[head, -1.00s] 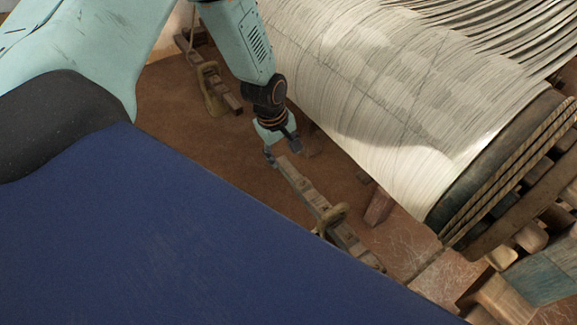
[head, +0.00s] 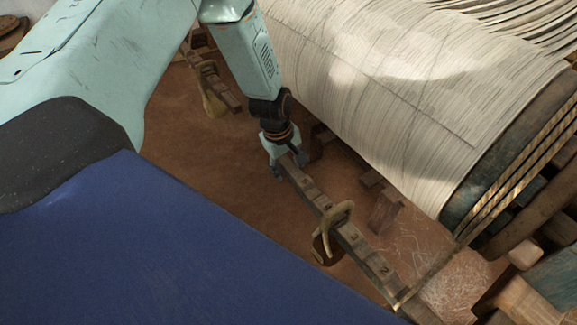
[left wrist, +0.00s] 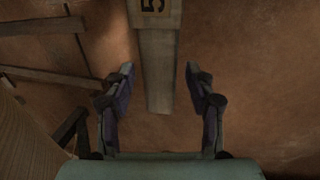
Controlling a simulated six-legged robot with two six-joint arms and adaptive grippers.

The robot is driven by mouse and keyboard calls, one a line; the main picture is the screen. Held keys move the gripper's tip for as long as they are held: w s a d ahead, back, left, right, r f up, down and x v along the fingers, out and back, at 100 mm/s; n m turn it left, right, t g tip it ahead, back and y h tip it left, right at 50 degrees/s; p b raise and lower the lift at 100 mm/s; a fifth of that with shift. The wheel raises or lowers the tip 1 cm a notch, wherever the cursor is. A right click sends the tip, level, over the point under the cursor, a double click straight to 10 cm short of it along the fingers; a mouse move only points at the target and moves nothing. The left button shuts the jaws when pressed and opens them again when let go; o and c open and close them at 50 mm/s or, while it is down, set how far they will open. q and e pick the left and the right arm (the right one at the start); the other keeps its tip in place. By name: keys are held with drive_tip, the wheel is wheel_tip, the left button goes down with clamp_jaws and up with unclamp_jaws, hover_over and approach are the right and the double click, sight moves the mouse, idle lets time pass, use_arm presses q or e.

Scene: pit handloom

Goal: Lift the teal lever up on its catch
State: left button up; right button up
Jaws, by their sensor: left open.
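A long wooden lever (head: 309,191) lies slantwise above the brown floor in the head view. It looks brown and I see no clear teal on it. A pale curved loop (head: 341,207) sits around its middle; I cannot tell whether this is the catch. My left gripper (head: 289,166) is at the lever's near-arm end. In the left wrist view, my left gripper (left wrist: 159,72) is open, with one finger on each side of the lever's narrow end (left wrist: 157,65), and gaps show on both sides. A dark "5" is marked on the lever there. My right gripper is not in view.
A large roll of pale warp threads (head: 375,85) lies to the right of the gripper, with a roped wooden end (head: 515,150). A second lever with a loop (head: 212,85) is at the upper left. Wooden blocks (head: 385,210) stand beside the lever. Brown floor (head: 210,140) is open.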

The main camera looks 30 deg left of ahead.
use_arm(q)
drive_tip(key=shift+s+r, duration=0.1)
drive_tip(key=shift+c, duration=0.4)
drive_tip(key=c, duration=0.4)
clamp_jaws()
